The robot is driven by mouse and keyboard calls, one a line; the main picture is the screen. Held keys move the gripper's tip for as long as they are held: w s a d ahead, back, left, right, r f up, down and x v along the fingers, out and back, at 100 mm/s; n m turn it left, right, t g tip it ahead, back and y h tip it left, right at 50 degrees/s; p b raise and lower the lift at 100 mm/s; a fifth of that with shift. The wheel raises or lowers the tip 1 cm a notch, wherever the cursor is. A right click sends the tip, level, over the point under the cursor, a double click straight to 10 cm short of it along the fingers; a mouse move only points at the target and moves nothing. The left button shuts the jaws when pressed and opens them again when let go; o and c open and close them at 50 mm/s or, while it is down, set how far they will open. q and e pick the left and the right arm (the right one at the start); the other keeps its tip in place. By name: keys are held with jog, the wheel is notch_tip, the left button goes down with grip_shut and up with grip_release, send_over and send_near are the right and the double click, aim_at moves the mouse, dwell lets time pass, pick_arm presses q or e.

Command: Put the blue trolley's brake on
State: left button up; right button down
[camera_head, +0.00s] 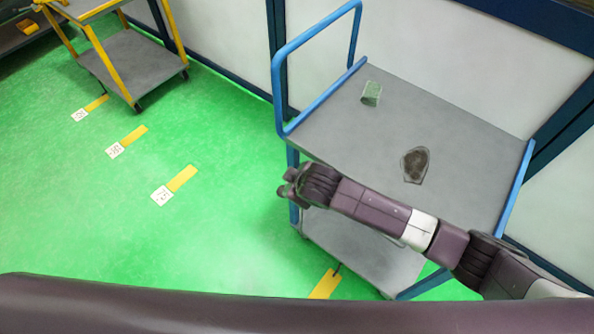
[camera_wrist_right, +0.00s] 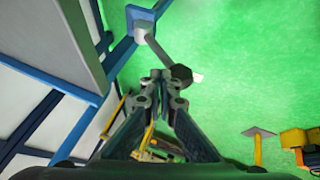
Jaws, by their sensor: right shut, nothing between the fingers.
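The blue trolley (camera_head: 430,115) has a grey top deck, a lower shelf and a blue tube frame, and stands against the wall panels. My right arm reaches across in front of it, with the right gripper (camera_head: 284,188) beside its front left post. In the right wrist view, a grey lever (camera_wrist_right: 160,52) runs from a pale block (camera_wrist_right: 143,28) at the blue frame to a dark knob (camera_wrist_right: 181,72). The right gripper (camera_wrist_right: 166,78) is shut and empty, its fingertips close by the knob; I cannot tell whether they touch. My left gripper is not in view.
A green piece (camera_head: 371,93) and a dark brown piece (camera_head: 415,164) lie on the trolley's deck. A yellow trolley (camera_head: 132,62) stands at the upper left. Yellow floor strips (camera_head: 182,178) with white labels mark the green floor, which is clear between the trolleys.

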jog(key=shift+s+a+f+t, duration=0.4)
jog(key=shift+s+a+t, duration=0.1)
jog(key=shift+s, duration=0.1)
jog(key=shift+h, duration=0.3)
jog(key=f, duration=0.1)
jog(key=s+a+f, duration=0.1)
jog(key=s+f, duration=0.1)
jog(key=shift+s+a+f, duration=0.25)
jog(key=shift+f, duration=0.1)
jog(key=shift+s+f, duration=0.1)
jog(key=shift+f, duration=0.05)
jog(key=shift+p, duration=0.3)
